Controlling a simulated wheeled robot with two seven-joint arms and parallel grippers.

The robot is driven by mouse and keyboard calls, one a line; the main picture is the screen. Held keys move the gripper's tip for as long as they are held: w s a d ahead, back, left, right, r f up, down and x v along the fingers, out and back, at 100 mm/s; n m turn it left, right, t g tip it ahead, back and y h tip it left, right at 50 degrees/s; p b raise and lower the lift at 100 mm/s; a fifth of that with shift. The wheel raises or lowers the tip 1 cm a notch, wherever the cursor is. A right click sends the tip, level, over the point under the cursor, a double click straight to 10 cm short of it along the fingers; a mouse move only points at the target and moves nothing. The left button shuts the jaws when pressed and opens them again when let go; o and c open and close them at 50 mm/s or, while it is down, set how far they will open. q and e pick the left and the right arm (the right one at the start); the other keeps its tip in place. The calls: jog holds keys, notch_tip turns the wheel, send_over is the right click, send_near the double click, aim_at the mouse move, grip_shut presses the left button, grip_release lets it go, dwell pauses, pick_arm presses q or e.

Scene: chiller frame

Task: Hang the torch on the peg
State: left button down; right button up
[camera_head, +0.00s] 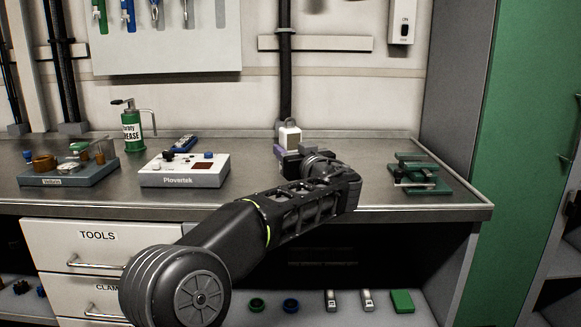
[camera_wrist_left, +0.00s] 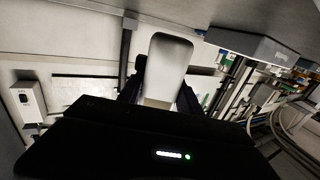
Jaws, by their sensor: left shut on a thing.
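My left gripper (camera_head: 289,152) is shut on a pale, blocky thing with a rounded end (camera_head: 289,136), which I take to be the torch. The gripper is over the back of the bench, in front of the black vertical pipe. In the left wrist view the held thing (camera_wrist_left: 170,62) stands out between the dark fingers (camera_wrist_left: 162,96), which partly cover its lower end. A small purple part (camera_head: 281,152) shows beside the gripper. I cannot make out a free peg for certain. Tools hang on the white wall board (camera_head: 190,50) at the upper left. My right gripper is not in view.
On the steel bench (camera_head: 330,205) stand a white-and-grey box (camera_head: 184,171), a green grease can (camera_head: 132,130), a blue tool (camera_head: 183,144) and a green fixture (camera_head: 418,175). A pale rail (camera_head: 335,44) crosses the wall. A switch box (camera_head: 402,22) hangs right.

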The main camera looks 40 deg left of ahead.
pick_arm(q)
jog(key=shift+f+b, duration=0.35)
jog(key=shift+f, duration=1.5)
jog(key=shift+f+b, duration=0.2)
jog(key=shift+b, duration=0.15)
jog(key=c, duration=0.8)
grip_release()
jog(key=shift+r, duration=0.1)
